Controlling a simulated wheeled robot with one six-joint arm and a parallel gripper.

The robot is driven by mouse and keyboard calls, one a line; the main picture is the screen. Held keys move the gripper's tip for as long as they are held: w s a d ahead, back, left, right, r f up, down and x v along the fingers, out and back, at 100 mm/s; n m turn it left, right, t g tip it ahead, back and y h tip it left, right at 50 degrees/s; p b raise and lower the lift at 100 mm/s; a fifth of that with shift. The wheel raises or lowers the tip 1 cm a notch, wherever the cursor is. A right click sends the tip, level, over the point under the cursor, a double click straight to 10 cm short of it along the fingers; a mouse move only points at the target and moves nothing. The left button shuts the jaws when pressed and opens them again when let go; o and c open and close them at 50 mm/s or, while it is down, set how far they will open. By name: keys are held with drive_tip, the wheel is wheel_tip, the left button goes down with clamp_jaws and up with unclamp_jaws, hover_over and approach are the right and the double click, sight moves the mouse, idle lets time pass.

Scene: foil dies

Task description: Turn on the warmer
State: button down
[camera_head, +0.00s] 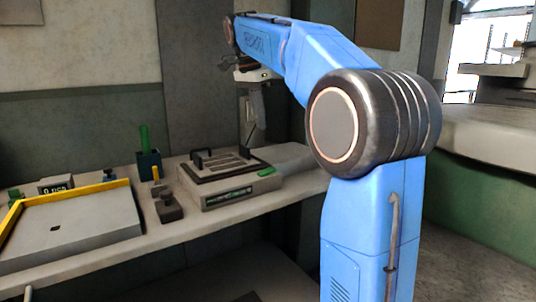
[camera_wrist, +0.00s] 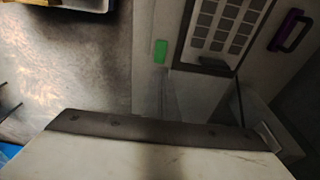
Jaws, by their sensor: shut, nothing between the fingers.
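The warmer (camera_head: 212,201) is a pale grey box on the bench with a dark-framed grid plate, a black handle and a lit green display (camera_head: 228,193) on its front. A green switch (camera_head: 266,171) lies on its top at the right front corner. The switch also shows in the wrist view (camera_wrist: 160,52), left of the grid plate (camera_wrist: 226,24). My gripper (camera_head: 252,137) is shut and empty, pointing down above the right rear part of the warmer. It looks apart from the switch. Whether the switch is on or off I cannot tell.
Left of the warmer stand a dark grey block (camera_head: 168,211) and a dark holder (camera_head: 148,164) with a green stick. A yellow-edged tray (camera_head: 95,222) lies farther left, with a small display (camera_head: 55,185) behind it. A wall backs the bench. A purple handle (camera_wrist: 287,31) shows in the wrist view.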

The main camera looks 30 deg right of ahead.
sight(269, 169)
drive_tip(key=x, duration=1.4)
drive_tip(key=shift+d+f+y, duration=0.25)
drive_tip(key=shift+d+y, duration=0.05)
drive_tip(key=shift+y, duration=0.1)
drive_tip(key=shift+a, duration=0.1)
drive_tip(key=shift+f, duration=0.1)
drive_tip(key=shift+a, duration=0.85)
